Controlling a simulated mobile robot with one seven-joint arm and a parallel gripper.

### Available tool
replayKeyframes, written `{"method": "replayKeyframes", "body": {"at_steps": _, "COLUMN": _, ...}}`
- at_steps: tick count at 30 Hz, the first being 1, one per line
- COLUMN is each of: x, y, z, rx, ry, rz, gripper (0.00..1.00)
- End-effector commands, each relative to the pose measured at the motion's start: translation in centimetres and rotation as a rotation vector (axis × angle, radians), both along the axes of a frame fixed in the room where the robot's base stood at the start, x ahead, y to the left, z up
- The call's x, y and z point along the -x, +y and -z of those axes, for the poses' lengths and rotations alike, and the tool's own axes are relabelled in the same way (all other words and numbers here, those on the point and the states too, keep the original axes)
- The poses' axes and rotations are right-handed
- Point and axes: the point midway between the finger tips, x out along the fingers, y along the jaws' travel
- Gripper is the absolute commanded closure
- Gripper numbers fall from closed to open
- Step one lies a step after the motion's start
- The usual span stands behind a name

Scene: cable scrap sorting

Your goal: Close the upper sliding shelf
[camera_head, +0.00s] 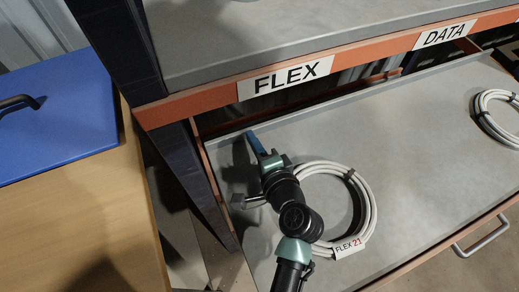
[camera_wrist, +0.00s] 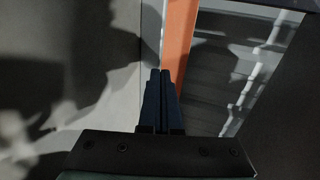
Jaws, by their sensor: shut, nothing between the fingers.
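The sliding shelf (camera_head: 420,110) is a grey tray with an orange front edge, pulled out below the FLEX and DATA labels. A metal handle (camera_head: 482,236) sits on its front edge at the right. My gripper (camera_head: 253,142) is over the left part of the tray, its blue fingers pointing toward the rack. In the wrist view my gripper (camera_wrist: 160,73) is shut and empty, its tips close to an orange strip (camera_wrist: 179,38). I cannot tell whether they touch it. My arm hides part of the tray's front.
A white cable coil tagged FLEX 21 (camera_head: 367,200) lies on the tray beside my arm. Another coil (camera_head: 483,112) lies at the right. A dark rack post (camera_head: 190,165) stands left of the tray. A wooden table (camera_head: 80,220) with a blue case (camera_head: 60,125) is further left.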

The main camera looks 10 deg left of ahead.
Motion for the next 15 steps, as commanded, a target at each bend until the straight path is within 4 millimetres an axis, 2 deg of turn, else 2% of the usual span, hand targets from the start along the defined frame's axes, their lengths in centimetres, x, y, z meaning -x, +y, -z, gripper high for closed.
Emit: {"method": "replayKeyframes", "body": {"at_steps": 15, "x": -0.53, "y": 0.33, "z": 0.07, "rx": 0.000, "ry": -0.001, "rz": 0.001, "gripper": 1.00}}
